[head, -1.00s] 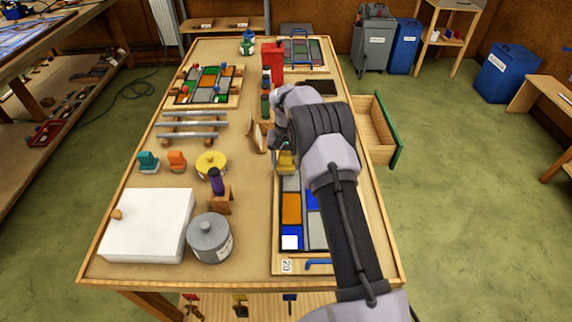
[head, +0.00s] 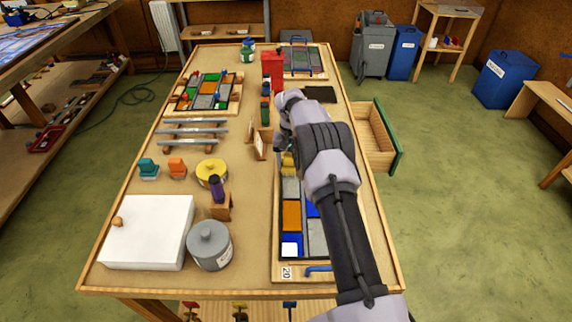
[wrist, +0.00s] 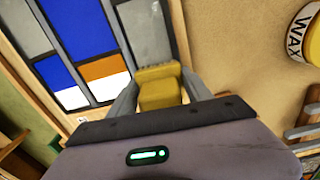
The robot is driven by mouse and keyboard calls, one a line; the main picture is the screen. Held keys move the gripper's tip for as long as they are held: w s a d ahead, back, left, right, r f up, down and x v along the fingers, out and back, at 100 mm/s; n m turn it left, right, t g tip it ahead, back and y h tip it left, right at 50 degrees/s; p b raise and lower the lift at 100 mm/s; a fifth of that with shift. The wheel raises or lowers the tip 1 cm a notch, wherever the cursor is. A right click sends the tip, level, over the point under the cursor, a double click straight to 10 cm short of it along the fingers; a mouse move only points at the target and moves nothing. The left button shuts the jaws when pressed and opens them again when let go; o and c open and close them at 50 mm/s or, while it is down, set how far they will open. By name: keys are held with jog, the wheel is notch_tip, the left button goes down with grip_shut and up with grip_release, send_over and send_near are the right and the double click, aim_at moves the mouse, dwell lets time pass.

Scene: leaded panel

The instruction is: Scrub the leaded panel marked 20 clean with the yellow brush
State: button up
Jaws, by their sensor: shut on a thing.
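The leaded panel marked 20 (head: 291,216) lies at the near end of the bench, with blue, orange and grey panes in dark lead lines. A white patch covers part of its near-left blue pane. The panel also shows in the wrist view (wrist: 103,69), with white patches on its lower panes. My gripper (wrist: 158,92) is shut on the yellow brush (wrist: 160,87), which sits between the two fingers over the panel's grey pane. In the head view the brush (head: 288,163) is at the panel's far end; my arm hides the panel's right side. Bristle contact cannot be told.
A yellow wax tin (head: 211,173), a grey lidded pot (head: 209,246), a purple-handled tool (head: 217,189) and a white box (head: 147,232) stand left of the panel. A red box (head: 273,68) stands farther back. An open drawer (head: 374,138) juts out at right.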

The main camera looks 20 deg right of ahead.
jog(key=shift+s+d, duration=0.25)
jog(key=shift+d, duration=0.45)
jog(key=shift+s+d, duration=0.25)
jog(key=shift+d, duration=0.45)
jog(key=shift+s+d, duration=0.25)
jog(key=shift+d, duration=0.45)
jog(key=shift+s+d, duration=0.25)
jog(key=shift+d, duration=0.5)
jog(key=shift+s+d, duration=0.25)
jog(key=shift+d, duration=0.45)
jog(key=shift+s+d, duration=0.25)
jog(key=shift+d, duration=0.45)
jog(key=shift+s+d, duration=0.2)
jog(key=shift+d, duration=0.5)
jog(key=shift+s+d, duration=0.25)
jog(key=shift+d, duration=0.5)
jog(key=shift+s+d, duration=0.25)
jog(key=shift+d, duration=0.45)
